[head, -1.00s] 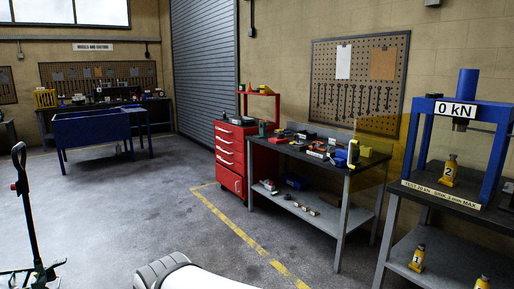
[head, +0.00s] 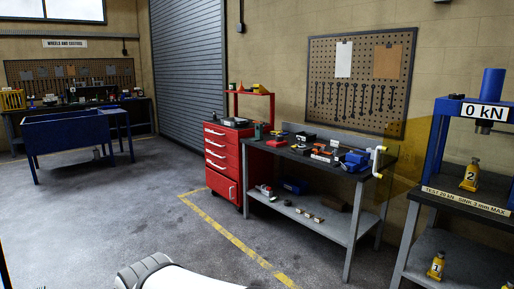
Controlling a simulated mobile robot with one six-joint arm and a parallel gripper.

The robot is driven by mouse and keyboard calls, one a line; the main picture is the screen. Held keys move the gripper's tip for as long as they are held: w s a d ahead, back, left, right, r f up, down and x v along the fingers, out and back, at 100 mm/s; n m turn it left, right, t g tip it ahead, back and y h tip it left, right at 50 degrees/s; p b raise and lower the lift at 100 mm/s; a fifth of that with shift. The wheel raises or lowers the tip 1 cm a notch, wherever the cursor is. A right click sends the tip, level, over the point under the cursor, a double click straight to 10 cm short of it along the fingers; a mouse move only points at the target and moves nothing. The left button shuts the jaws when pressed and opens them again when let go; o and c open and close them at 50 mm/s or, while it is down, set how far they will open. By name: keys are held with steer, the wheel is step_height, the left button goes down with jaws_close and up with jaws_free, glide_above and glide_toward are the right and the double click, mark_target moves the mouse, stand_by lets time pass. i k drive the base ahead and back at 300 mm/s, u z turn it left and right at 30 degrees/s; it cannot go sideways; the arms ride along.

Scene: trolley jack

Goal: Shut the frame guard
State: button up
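The frame guard (head: 402,170) is a see-through yellow panel. It stands out to the left of the blue press frame (head: 438,150), between the press and the workbench, and looks swung open, away from the front of the press. The press carries a "0 kN" sign (head: 484,112), and a yellow bottle jack marked 2 (head: 470,176) stands under its ram. The right part of the press is cut off by the picture's edge. A white link of my arm with a grey ribbed end shows at the bottom. My gripper is not in view.
Another yellow jack (head: 436,264) sits on the press's lower shelf. The floor before the bench is clear.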

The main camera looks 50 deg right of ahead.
mark_target(378, 149)
steer(key=u, duration=0.05)
steer(key=i, duration=2.3)
steer(key=z, duration=3.4)
steer(key=i, duration=1)
steer(key=u, duration=0.05)
